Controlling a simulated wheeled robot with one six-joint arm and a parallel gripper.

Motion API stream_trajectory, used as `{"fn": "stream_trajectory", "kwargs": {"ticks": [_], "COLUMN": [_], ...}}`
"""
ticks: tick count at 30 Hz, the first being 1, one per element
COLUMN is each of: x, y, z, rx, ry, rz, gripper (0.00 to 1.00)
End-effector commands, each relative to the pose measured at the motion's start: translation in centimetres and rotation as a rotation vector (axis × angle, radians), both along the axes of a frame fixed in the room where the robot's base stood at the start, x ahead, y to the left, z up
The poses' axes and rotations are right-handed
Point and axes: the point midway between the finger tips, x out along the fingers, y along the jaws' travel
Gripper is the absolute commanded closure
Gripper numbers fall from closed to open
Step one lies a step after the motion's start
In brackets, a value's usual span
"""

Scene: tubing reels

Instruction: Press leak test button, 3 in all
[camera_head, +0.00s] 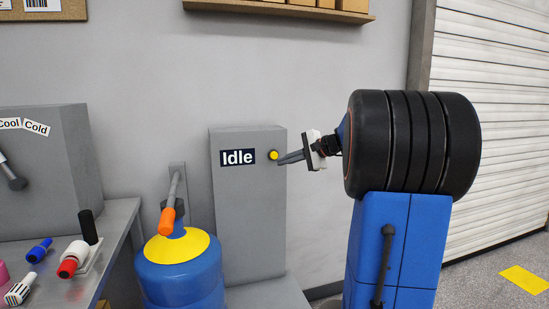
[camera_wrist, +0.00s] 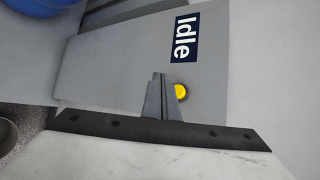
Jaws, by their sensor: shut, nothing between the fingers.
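A round yellow button (camera_head: 273,155) sits on the front of a grey box (camera_head: 249,210), just right of a dark sign reading "Idle" (camera_head: 238,157). My gripper (camera_head: 281,160) is shut and empty, with its fingertips close to the button from the right. I cannot tell whether the fingertips touch the box or the button.
A blue drum with a yellow top (camera_head: 178,247) and an orange-handled lever (camera_head: 168,218) stand left of the box. A metal bench (camera_head: 112,232) with several small fittings is at the far left. A shelf with boxes (camera_head: 280,12) hangs above.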

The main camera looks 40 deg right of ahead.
Motion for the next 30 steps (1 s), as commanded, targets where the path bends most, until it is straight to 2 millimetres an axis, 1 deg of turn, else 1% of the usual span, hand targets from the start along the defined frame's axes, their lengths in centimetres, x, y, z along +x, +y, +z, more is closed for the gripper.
{"fn": "stream_trajectory", "kwargs": {"ticks": [11, 14, 21, 23, 30], "x": [-0.1, -0.6, -3.6, -3.9, -3.8], "y": [0.0, 0.2, 1.2, 1.2, 1.3], "z": [0.0, 0.1, 0.1, 0.1, 0.1], "rx": [0.000, 0.000, 0.000, 0.000, 0.000], "ry": [0.000, 0.000, 0.000, 0.000, 0.000], "rz": [0.000, -0.001, -0.001, -0.001, 0.000], "gripper": [1.00, 1.00, 1.00, 1.00, 1.00]}}
